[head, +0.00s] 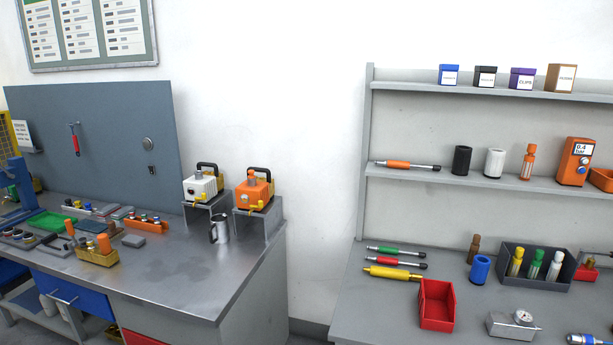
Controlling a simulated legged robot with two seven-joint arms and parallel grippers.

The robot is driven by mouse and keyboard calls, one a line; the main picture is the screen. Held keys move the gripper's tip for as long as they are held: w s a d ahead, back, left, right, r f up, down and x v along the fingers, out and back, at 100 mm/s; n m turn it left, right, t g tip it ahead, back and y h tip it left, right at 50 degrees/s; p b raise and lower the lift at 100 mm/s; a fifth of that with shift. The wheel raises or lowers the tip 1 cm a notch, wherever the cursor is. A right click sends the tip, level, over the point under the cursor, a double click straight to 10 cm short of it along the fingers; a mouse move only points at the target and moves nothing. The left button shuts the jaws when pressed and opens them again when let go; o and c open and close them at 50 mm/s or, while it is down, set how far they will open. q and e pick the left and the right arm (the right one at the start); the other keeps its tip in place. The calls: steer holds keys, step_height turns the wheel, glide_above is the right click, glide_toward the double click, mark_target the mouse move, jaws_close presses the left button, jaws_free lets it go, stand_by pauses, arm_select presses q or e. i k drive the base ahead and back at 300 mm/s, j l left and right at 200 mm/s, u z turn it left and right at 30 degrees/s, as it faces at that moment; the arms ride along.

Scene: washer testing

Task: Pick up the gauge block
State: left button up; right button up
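A silver block with a round dial gauge (513,325) on top lies near the front of the right bench; it looks most like the gauge block. It stands clear of the things around it, to the right of a red open bin (436,305). A small plain grey block (133,241) also lies on the left bench, and I cannot tell whether it is a gauge block too. Neither of my grippers is in view.
Behind the silver block stand a blue cylinder (480,269) and a dark tray (533,284) of bottles. A blue-and-silver fitting (587,339) lies to its right. A shelf (490,181) runs above. A floor gap separates the benches.

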mark_target(520, 324)
steer(key=z, duration=1.35)
steer(key=i+l+u, duration=0.2)
steer(key=i+l, duration=0.2)
steer(key=i+l+u, duration=0.2)
steer(key=i+l, duration=0.25)
steer(key=i+l+u, duration=0.2)
steer(key=i+l, duration=0.3)
steer(key=i+l+u, duration=0.2)
steer(key=i+l, duration=0.15)
steer(key=l, duration=0.25)
